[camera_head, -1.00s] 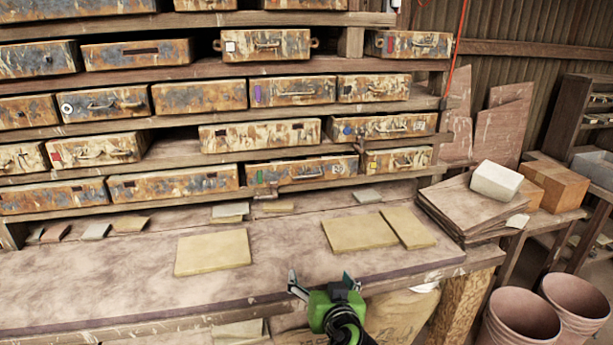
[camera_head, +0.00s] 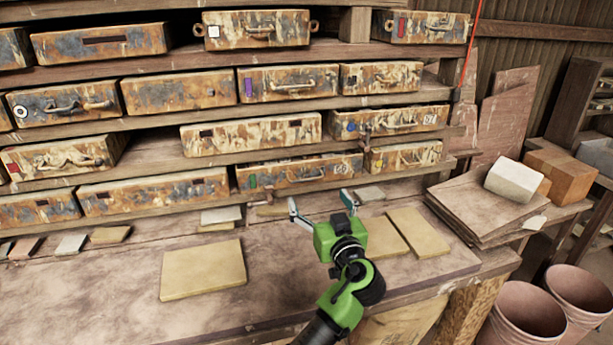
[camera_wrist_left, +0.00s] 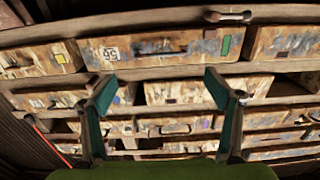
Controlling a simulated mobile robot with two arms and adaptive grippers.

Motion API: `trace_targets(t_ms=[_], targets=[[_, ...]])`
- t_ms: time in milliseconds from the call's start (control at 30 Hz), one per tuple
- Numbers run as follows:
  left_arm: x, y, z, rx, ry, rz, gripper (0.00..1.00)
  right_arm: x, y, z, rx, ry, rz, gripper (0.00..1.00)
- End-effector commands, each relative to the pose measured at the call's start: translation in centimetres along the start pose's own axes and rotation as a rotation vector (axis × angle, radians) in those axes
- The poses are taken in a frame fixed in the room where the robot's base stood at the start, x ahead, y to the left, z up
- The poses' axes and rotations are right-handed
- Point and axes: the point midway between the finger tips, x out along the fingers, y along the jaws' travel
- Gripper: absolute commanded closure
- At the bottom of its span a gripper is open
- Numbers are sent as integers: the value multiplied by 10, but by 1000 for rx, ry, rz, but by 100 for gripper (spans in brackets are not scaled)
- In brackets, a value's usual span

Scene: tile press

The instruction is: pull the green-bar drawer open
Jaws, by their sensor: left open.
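The green-bar drawer (camera_head: 285,178) is a rusty, paint-chipped box front in the lowest shelf row, with a green bar at its left end, a handle in the middle and a number at its right. It looks shut. In the left wrist view, which is upside down, the drawer (camera_wrist_left: 185,47) spans the upper middle, its green bar at the right. My left gripper (camera_head: 320,202) is open and empty, in front of and below the drawer, apart from it. In the left wrist view the fingers (camera_wrist_left: 160,88) are spread below the drawer. My right gripper is not in view.
Similar drawers fill the shelves; a yellow-marked drawer (camera_head: 403,157) is just right of the green-bar one. Flat tan tiles (camera_head: 203,270) lie on the bench (camera_head: 110,295). Stacked boards (camera_head: 480,212) with a white block (camera_head: 510,179) stand right. Buckets (camera_head: 520,318) are at lower right.

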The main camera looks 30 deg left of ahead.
Motion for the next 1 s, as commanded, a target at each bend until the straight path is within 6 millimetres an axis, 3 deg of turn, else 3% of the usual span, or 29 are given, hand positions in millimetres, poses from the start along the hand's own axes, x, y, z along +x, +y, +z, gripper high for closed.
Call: trace_targets(t_ms=[167, 433, 600, 933, 1000], targets=[[42, -1, -5, 4, 2, -2, 18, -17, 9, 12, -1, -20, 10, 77], [88, 0, -3, 2, 1, 0, 18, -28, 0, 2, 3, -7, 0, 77], [101, 0, -1, 1, -1, 0, 18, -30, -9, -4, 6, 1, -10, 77], [103, 0, 0, -1, -1, 1, 18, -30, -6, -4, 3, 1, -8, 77], [103, 0, 0, 0, -1, 0, 36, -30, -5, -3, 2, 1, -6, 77]])
